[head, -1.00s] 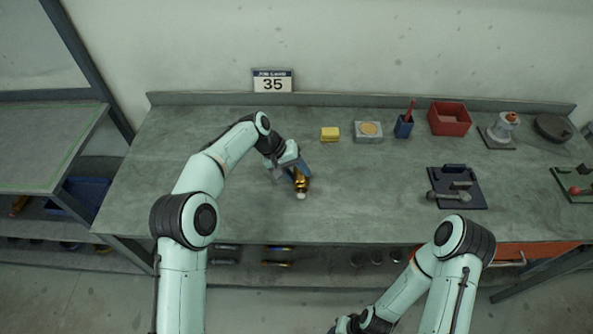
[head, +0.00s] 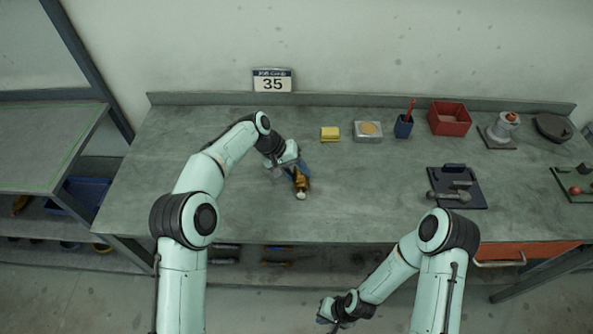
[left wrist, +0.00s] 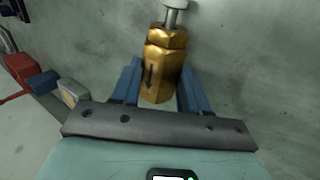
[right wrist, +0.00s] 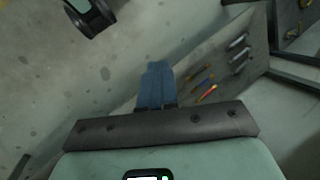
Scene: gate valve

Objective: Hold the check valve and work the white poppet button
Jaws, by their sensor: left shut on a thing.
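The check valve (head: 302,181) is a brass hexagonal body over the workbench, left of its middle. In the left wrist view the check valve (left wrist: 163,62) carries a dark arrow mark, and the white poppet button (left wrist: 175,4) sits on a metal stem at its far end. In the head view the white button (head: 301,195) points toward the bench's front edge. My left gripper (head: 300,174) is shut on the valve body, one blue finger on each side. My right gripper (head: 326,318) is low, in front of the bench and away from the valve. Its blue fingers (right wrist: 157,85) are together, with nothing between them.
A yellow block (head: 330,134), a grey box with a tan disc (head: 368,131), a blue cup (head: 403,127) and a red bin (head: 450,119) stand along the back. A dark fixture (head: 457,188) lies to the right. The bench front middle (head: 370,215) is clear.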

